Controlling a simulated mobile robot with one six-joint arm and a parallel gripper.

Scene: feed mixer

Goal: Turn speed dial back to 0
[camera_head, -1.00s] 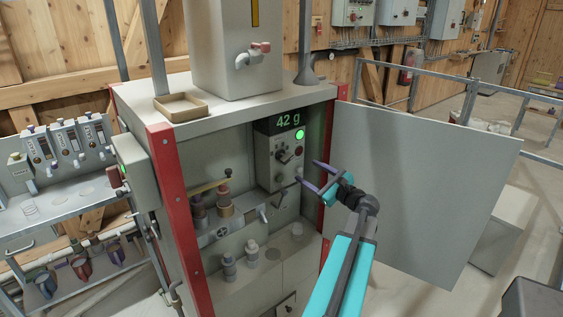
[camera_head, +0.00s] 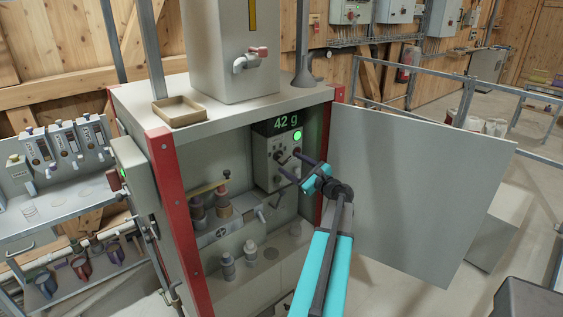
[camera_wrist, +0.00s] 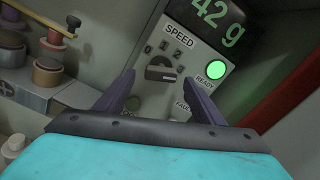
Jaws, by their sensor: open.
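In the wrist view the speed dial (camera_wrist: 160,72) is a dark round knob with a bar, under a SPEED label (camera_wrist: 179,36) and a ring of numbers. Its bar lies nearly level in this tilted picture; I cannot tell for sure which number it points to. My gripper (camera_wrist: 158,78) is open, with one purple finger on each side of the dial. The fingers look apart from the knob, though the depth is hard to judge. In the head view my gripper (camera_head: 290,161) is in front of the control panel (camera_head: 266,165) and partly hides the dial.
A lit green READY lamp (camera_wrist: 215,69) is right of the dial, with a FAULT label below. The display (camera_head: 276,122) reads 42 g. An open cabinet door (camera_head: 415,190) stands right of my arm.

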